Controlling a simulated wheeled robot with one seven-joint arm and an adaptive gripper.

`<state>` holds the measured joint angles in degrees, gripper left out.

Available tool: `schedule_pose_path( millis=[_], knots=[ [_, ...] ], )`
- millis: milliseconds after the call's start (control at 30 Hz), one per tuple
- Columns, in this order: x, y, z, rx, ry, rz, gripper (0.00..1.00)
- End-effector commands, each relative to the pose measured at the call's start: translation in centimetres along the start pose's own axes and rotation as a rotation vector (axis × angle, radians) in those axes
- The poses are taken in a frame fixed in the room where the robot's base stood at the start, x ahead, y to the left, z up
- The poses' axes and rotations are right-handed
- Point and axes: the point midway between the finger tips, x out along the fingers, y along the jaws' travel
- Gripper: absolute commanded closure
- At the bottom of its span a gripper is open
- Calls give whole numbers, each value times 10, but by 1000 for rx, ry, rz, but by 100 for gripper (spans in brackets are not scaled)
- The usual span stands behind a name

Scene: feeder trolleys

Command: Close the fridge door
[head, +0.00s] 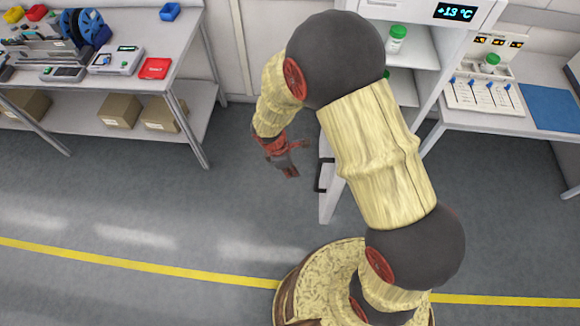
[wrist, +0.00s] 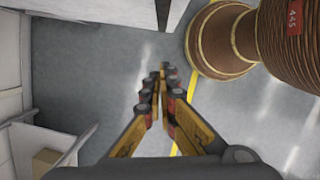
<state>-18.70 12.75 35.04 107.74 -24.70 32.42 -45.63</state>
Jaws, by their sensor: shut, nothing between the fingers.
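The fridge (head: 425,50) stands at the top centre, with a lit +13 °C display. Its white door (head: 329,205) is open and sticks out into the room, seen nearly edge-on. A black handle (head: 321,176) is on the door's left side. My arm hides much of the door and part of the fridge opening. My gripper (head: 291,173) is shut and empty, pointing down, a little left of the door and apart from it. In the wrist view the closed fingers (wrist: 165,72) point over bare floor; a pale panel with a dark bar, probably the door and handle, shows at the top.
A workbench (head: 190,58) with a red tray (head: 155,68) and boxes on its lower shelf stands at the left. Another table (head: 500,125) with a rack and blue mat (head: 551,108) is at the right. Floor left of the door is clear.

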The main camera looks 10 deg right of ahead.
Motion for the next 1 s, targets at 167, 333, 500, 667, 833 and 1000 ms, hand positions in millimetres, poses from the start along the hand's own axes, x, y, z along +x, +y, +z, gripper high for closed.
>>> schedule_pose_path(
  millis=[167,333,500,667,833,1000],
  knots=[
    [38,0,0,0,-1,-2,100],
    [45,0,22,5,0,0,100],
    [47,0,36,3,0,0,100],
    [48,0,39,2,0,1,100],
    [48,0,39,1,0,1,100],
    [48,0,40,-2,0,1,100]
  ],
)
